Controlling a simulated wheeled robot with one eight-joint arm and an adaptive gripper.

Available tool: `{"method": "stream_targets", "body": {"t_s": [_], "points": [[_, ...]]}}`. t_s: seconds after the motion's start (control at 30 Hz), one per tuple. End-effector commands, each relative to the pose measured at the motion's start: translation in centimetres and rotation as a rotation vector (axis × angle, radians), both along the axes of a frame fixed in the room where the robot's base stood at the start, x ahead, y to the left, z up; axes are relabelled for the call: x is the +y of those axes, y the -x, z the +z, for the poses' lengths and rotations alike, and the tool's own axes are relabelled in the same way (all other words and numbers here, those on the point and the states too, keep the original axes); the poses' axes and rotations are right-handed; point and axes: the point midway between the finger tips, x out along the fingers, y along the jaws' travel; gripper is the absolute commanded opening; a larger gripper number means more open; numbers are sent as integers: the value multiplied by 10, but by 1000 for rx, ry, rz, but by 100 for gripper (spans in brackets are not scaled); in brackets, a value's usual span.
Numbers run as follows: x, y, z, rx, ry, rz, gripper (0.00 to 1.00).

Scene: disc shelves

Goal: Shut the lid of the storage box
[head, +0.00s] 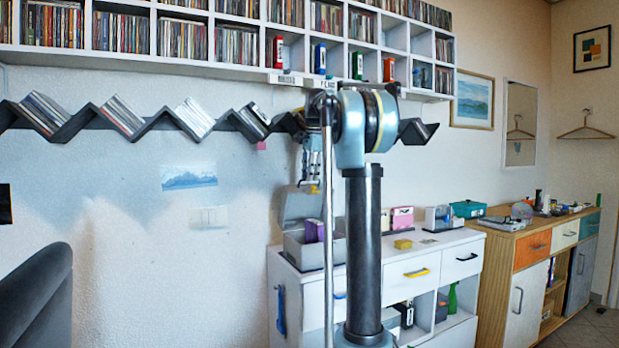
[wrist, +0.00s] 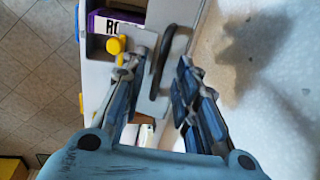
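The grey storage box (head: 315,249) stands at the left end of the white cabinet top. Its lid (head: 299,204) is raised and leans back toward the wall. A purple item (head: 314,228) stands inside; a purple item with lettering also shows in the wrist view (wrist: 108,24). My gripper (head: 313,185) points down just above the lid, partly hidden by my arm. In the wrist view my gripper (wrist: 163,56) has its fingers apart, with a dark curved bar (wrist: 160,66), perhaps a handle, showing between them. I cannot tell if they touch it.
The wall is close behind. Zigzag disc racks (head: 165,121) and a disc shelf (head: 190,64) hang above. A dark chair (head: 38,300) stands at left.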

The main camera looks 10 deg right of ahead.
Motion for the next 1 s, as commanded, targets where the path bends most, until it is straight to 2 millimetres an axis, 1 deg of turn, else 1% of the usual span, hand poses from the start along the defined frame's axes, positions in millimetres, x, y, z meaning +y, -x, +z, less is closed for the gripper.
{"method": "stream_targets", "body": {"t_s": [0.33, 0.37, 0.4, 0.47, 0.83, 1.0], "points": [[0, 0, -3, 0, 0, 0, 28], [0, 0, -3, 0, 0, 0, 21], [0, 0, -3, 0, 0, 0, 12], [0, 0, -3, 0, 0, 0, 0], [3, 2, -3, -7, -3, 4, 0], [13, 9, -5, -34, -12, 18, 0]]}}
